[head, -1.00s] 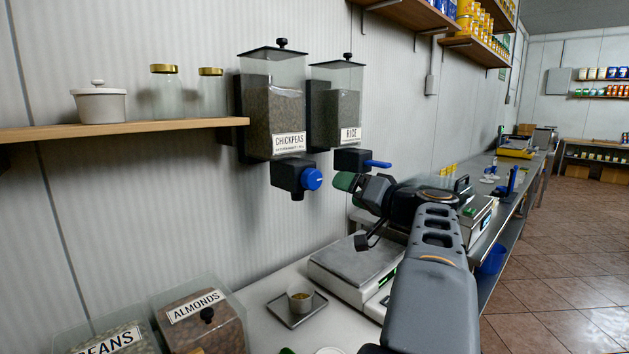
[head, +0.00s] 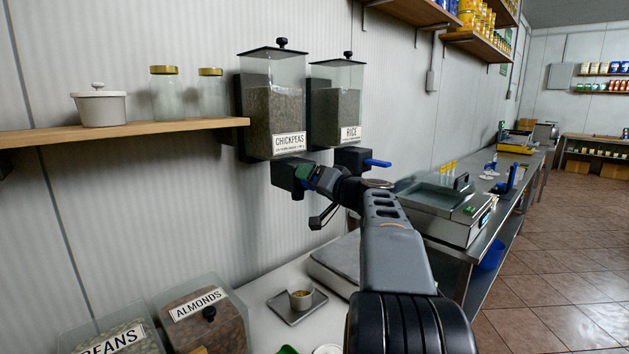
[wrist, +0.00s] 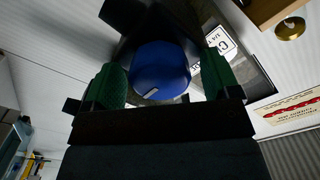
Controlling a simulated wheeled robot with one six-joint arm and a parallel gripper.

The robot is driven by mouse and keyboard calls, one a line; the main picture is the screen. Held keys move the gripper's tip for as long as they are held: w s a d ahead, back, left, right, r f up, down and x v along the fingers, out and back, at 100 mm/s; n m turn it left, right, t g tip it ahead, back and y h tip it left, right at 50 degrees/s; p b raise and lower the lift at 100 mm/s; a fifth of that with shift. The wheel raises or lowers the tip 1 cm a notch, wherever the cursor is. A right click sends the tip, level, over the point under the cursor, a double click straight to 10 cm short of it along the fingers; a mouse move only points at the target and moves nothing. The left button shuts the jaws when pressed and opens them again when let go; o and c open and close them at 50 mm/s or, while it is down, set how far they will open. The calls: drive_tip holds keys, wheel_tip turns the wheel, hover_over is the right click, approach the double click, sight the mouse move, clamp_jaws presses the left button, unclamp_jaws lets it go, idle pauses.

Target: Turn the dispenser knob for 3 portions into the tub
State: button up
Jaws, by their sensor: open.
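The chickpeas dispenser (head: 272,110) hangs on the wall, a clear bin with a dark outlet below. Its round blue knob (wrist: 160,72) shows in the wrist view with a pale mark near its lower edge; in the head view my gripper mostly hides it. My gripper (head: 305,174) is at the knob. In the wrist view its green finger pads (wrist: 160,84) stand on either side of the knob, open, with a gap showing on the right; contact on the left cannot be told.
The rice dispenser (head: 337,105) with a blue lever (head: 376,163) hangs close on the right. A scale (head: 334,262) stands beside the tray, partly behind my arm. Almonds (head: 203,312) and beans (head: 112,338) bins are at lower left. A wooden shelf (head: 110,132) holds jars.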

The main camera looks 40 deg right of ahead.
drive_tip(key=c, duration=0.9)
drive_tip(key=m+b, duration=0.1)
drive_tip(key=m, duration=0.2)
drive_tip(key=shift+m, duration=0.4)
drive_tip(key=m, duration=0.4)
drive_tip(key=shift+m+b, duration=0.3)
drive_tip(key=m+p, duration=0.1)
drive_tip(key=m, duration=0.3)
drive_tip(key=shift+r, duration=0.1)
drive_tip(key=shift+m+p, duration=0.9)
drive_tip(key=shift+m, duration=1.8)
